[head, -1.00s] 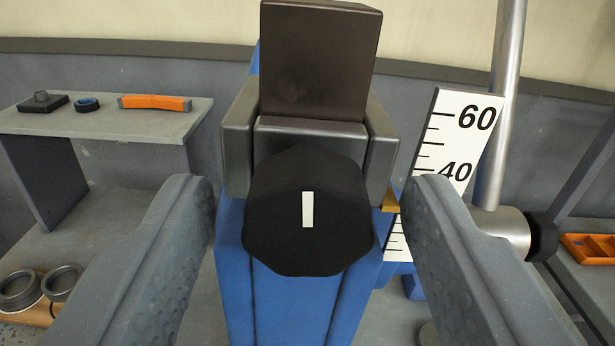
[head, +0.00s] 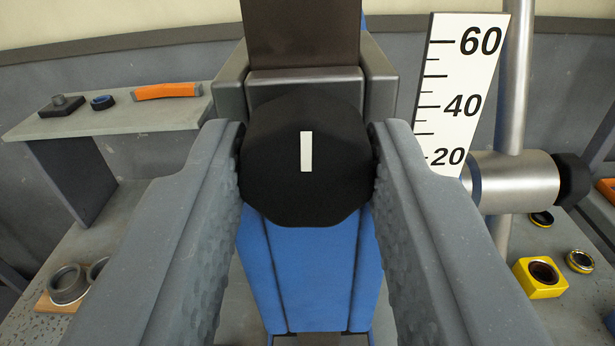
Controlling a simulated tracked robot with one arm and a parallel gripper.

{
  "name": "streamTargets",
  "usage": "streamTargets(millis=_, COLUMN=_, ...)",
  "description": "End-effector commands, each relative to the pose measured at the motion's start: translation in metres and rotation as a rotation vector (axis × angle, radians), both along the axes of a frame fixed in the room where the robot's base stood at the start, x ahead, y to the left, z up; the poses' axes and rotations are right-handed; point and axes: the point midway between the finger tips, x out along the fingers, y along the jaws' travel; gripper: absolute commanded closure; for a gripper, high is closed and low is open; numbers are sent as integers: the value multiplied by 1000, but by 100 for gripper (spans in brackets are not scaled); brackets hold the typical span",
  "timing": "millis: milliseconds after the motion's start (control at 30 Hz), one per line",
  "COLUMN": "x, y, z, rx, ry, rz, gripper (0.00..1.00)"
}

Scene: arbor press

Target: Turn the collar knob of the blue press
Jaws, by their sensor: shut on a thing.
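The collar knob (head: 280,180) is black with a lobed rim and a white mark on its face. The mark stands upright. The knob sits at the front of the blue press (head: 312,270), below a dark block (head: 302,35) held in a grey collar (head: 232,85). My gripper (head: 308,165) is shut on the knob, one finger against its left side and one against its right. The parts of the knob's sides behind the fingers are hidden.
A white scale plate (head: 455,85) and a steel bar (head: 515,75) with a thick hub (head: 520,182) stand close on the right. A shelf (head: 125,120) on the left holds an orange handle (head: 167,91). A yellow block (head: 540,278) lies at lower right.

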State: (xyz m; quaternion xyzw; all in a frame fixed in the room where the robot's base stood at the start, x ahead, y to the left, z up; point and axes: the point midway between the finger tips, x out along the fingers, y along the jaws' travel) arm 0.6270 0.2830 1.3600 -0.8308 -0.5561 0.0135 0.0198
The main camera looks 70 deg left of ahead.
Motion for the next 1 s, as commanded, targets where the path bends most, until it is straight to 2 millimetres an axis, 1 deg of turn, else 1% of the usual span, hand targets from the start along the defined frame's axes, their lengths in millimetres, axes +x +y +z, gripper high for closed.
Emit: streamTargets(millis=1000, x=1, y=-2, z=3, rx=361, ry=872, rz=-2, gripper=93)
